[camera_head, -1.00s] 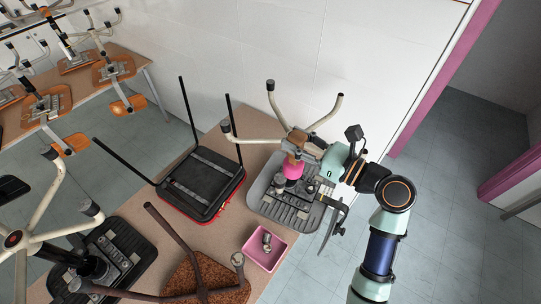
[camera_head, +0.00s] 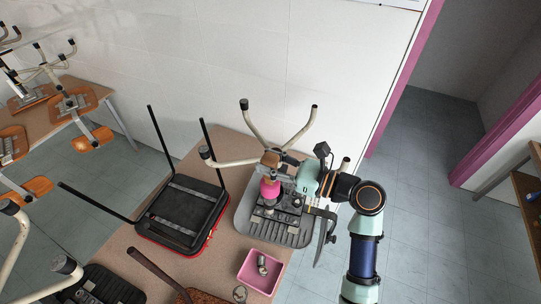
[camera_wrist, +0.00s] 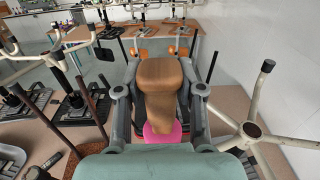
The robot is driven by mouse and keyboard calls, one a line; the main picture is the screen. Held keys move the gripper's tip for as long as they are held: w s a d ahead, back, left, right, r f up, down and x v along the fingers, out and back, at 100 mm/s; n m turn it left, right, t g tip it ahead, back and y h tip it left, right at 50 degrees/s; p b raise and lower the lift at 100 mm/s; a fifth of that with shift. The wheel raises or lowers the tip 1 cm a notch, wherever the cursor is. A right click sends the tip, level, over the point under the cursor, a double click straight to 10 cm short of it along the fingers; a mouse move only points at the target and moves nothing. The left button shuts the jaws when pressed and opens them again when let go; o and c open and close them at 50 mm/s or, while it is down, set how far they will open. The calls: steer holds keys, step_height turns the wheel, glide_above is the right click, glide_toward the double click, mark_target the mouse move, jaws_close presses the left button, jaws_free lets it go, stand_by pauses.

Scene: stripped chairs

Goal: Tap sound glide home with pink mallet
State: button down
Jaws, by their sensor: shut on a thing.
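My gripper (camera_head: 287,178) is shut on the pink mallet, which has a wooden handle (camera_head: 271,158) and a bright pink head (camera_head: 268,189). The wrist view shows the handle (camera_wrist: 160,75) between the fingers and the pink head (camera_wrist: 162,133) below. The mallet is upright, head down, over the underside of an upturned grey chair (camera_head: 290,234); I cannot tell whether it touches. The chair's pale legs point up with dark ends, one at the left (camera_head: 205,152) and one at the back (camera_head: 243,104). A small metal piece (camera_head: 262,262), possibly a glide, is in the pink tray (camera_head: 245,277).
A black upturned chair (camera_head: 182,215) with a red edge lies left of the grey one. Several more chairs crowd the front left. Upright legs surround my gripper. A white wall is behind; open floor (camera_head: 425,220) is at the right.

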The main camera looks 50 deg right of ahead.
steer(key=shift+f, duration=0.35)
steer(key=shift+p, duration=0.5)
step_height(320, 180, down, 4)
steer(key=shift+f+b, duration=0.25)
steer(key=shift+b, duration=0.45)
steer(key=shift+r, duration=0.1)
steer(key=shift+r+p, duration=0.75)
steer(key=shift+r, duration=0.2)
steer(key=shift+d+r, duration=0.1)
steer(key=shift+r, duration=0.7)
